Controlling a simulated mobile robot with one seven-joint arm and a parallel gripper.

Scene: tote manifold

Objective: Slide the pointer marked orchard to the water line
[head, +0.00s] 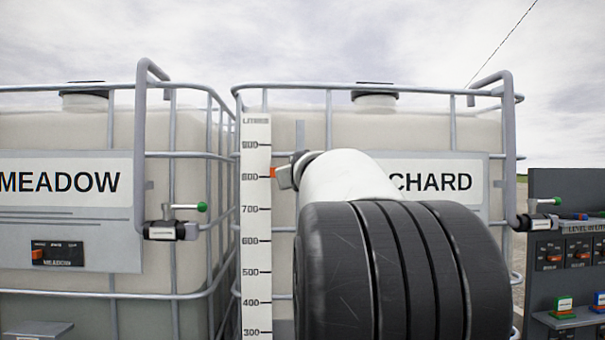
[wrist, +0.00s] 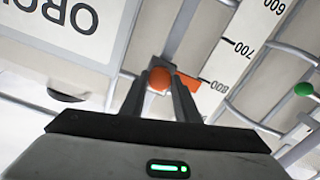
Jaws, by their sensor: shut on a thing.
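The orchard tank (head: 225,120) stands at the centre, its sign partly covered by my arm. A white litre scale (head: 256,215) runs up its left front. The orange pointer (head: 273,172) has its tip at the scale, slightly above the 800 mark. In the wrist view the pointer's orange knob (wrist: 160,80) sits between the fingers of my gripper (wrist: 161,88), which is shut on it. The pointer's tip (wrist: 218,86) reaches the scale's edge near 800. My arm hides much of the tank's front, and I cannot make out its water line.
The meadow tank (head: 60,125) stands at the left with its own switch box (head: 57,253). Grey pipes with green-handled valves (head: 173,231) hang beside the tanks. A dark panel (head: 545,190) with switches stands at the far right. Cage bars surround both tanks.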

